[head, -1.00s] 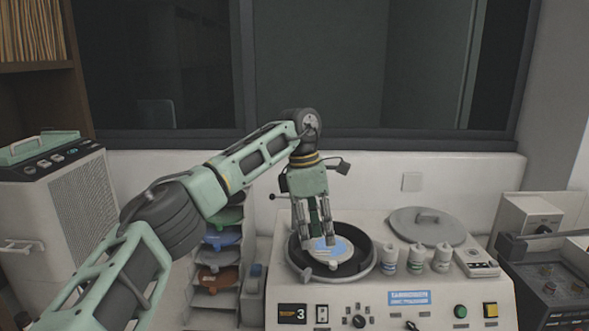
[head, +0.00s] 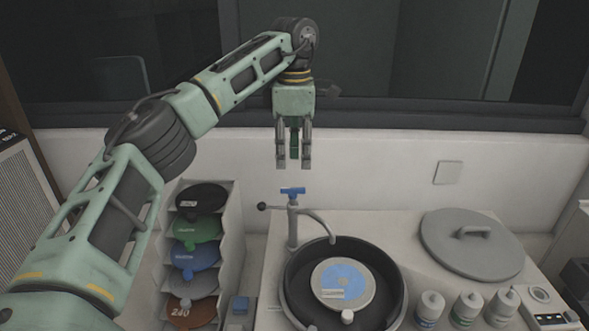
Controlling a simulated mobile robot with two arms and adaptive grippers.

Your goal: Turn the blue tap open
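The blue tap handle (head: 292,191) is a small T-shaped piece on top of a grey upright pipe behind the black round bowl (head: 391,312). A curved spout (head: 320,224) runs from the pipe towards the bowl. My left gripper (head: 292,163) points down just above the blue handle in the picture, apart from it. Its two fingers are spread with nothing between them. My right gripper is not in view.
A disc with a blue and white face (head: 343,277) lies in the bowl. A rack of coloured discs (head: 233,214) stands to the left. A grey lid (head: 470,247) and several small bottles (head: 466,309) are on the right. A black-knobbed lever (head: 262,207) sticks out beside the tap.

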